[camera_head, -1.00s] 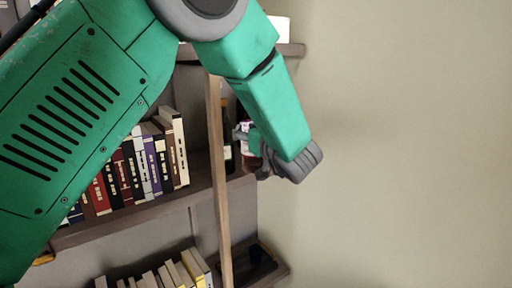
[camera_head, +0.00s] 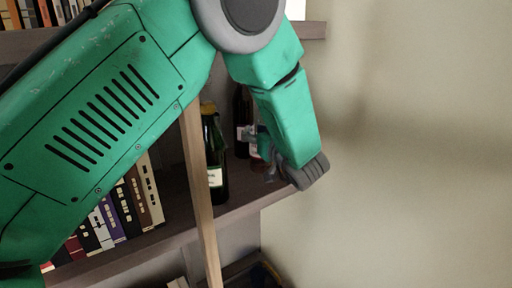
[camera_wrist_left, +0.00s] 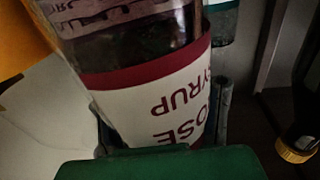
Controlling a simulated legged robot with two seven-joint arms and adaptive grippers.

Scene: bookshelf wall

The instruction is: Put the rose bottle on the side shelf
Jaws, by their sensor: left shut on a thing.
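The rose bottle (camera_wrist_left: 150,95) fills the middle of the left wrist view, its white and dark red label reading "ROSE SYRUP" upside down. My left gripper (camera_wrist_left: 168,115) is shut on it, with a finger at each side of the label. In the head view, my left gripper (camera_head: 264,150) is at the right end of the side shelf (camera_head: 238,202), and part of the rose bottle (camera_head: 255,149) shows beside it. My wrist hides much of the bottle there. I cannot tell whether its base touches the shelf. My right gripper is not in view.
A green bottle (camera_head: 216,165) and a dark bottle (camera_head: 241,118) stand on the side shelf, left of and behind my gripper. A wooden post (camera_head: 198,190) rises in front of the shelving. Books (camera_head: 125,207) stand left of it. A bare wall (camera_head: 420,150) is at right.

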